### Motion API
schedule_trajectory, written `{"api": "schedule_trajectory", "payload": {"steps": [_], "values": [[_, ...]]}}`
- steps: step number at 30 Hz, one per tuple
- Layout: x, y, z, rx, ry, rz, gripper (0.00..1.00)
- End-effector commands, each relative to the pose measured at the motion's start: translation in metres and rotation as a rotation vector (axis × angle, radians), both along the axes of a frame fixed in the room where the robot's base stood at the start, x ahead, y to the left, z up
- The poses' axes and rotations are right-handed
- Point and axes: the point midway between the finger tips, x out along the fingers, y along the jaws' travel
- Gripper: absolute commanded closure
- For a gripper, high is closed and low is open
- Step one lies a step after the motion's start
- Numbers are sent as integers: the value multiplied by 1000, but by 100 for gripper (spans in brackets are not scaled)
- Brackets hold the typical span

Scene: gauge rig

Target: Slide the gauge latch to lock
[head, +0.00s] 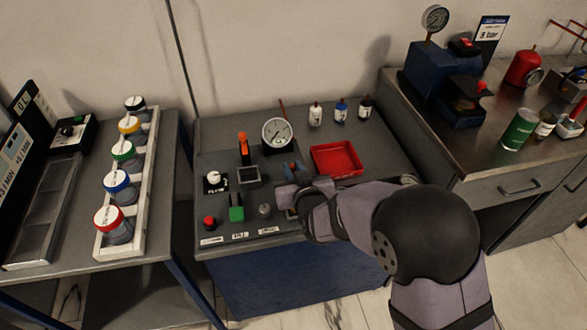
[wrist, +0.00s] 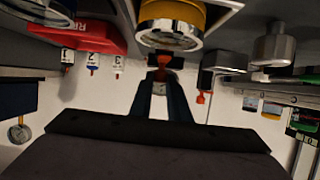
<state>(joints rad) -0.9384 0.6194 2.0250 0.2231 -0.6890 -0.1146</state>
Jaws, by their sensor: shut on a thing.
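The white-faced gauge (head: 277,133) stands upright at the back of the middle bench; in the wrist view its pale dial (wrist: 158,88) shows partly between my fingers. My gripper (head: 290,171) is in front of the gauge, low over the bench. In the wrist view, my gripper (wrist: 160,76) is shut on a small orange-red piece, which I take to be the latch (wrist: 161,61). The fingers and arm hide most of the latch and its track, so I cannot tell its exact position along its travel.
A red tray (head: 337,159) lies to the right of my gripper, with several small bottles (head: 341,111) behind. An orange-topped lever (head: 244,149), a green block (head: 236,208) and a silver knob (head: 264,210) stand to the left. A yellow, silver-rimmed cylinder (wrist: 172,22) is close to my fingers.

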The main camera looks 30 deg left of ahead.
Motion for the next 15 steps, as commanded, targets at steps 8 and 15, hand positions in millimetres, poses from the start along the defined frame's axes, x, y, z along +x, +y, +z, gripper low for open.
{"api": "schedule_trajectory", "payload": {"steps": [8, 15], "values": [[-17, -17, 0, 0, 0, 0, 100], [-19, -19, -1, -2, 2, 0, 100]]}}
